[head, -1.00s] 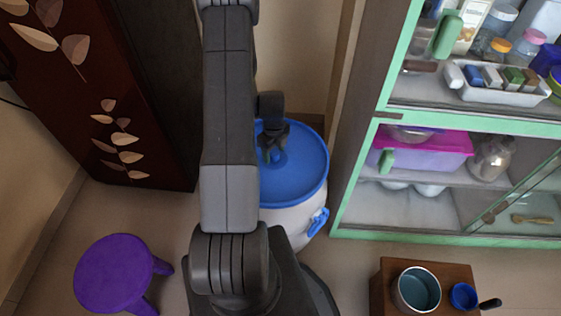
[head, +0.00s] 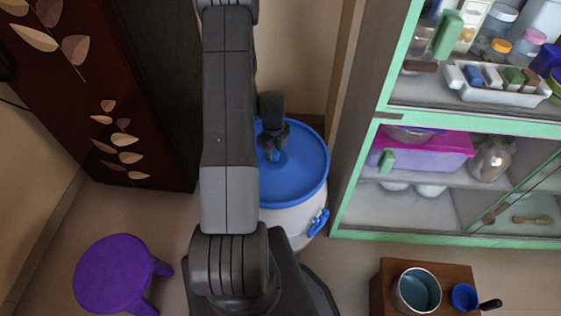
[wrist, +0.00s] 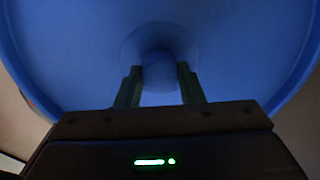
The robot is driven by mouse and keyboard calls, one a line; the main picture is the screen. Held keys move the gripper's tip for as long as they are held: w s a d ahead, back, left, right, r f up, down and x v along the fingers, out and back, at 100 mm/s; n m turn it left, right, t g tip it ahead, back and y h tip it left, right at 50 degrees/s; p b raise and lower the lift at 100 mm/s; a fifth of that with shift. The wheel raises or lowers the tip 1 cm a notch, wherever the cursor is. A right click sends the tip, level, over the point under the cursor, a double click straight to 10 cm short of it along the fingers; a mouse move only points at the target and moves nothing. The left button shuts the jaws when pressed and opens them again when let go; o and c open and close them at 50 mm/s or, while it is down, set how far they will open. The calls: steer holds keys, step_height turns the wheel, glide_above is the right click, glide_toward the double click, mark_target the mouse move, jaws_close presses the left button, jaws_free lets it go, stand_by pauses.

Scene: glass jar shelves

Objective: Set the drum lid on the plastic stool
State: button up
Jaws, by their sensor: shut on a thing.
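The blue drum lid (head: 305,168) is at the top of the white drum (head: 290,222), behind my arm in the head view. I cannot tell whether it rests on the drum or is slightly raised. My gripper (head: 274,153) is over the lid's middle, its fingers shut on the central knob. In the wrist view the lid (wrist: 70,60) fills the upper picture, and the fingers (wrist: 160,88) stand on both sides of the round knob. The purple plastic stool (head: 112,272) stands on the floor at the lower left, its top bare. My arm hides the lid's left part.
A dark cabinet with leaf patterns (head: 120,90) stands at the left. A green-framed glass shelf (head: 450,240) with jars and boxes is at the right. A small brown table (head: 440,272) holds a pot (head: 418,289) and a blue cup. Floor shows between stool and drum.

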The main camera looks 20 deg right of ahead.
steer(key=shift+r, duration=0.4)
steer(key=shift+r+p, duration=1.2)
steer(key=shift+r, duration=0.85)
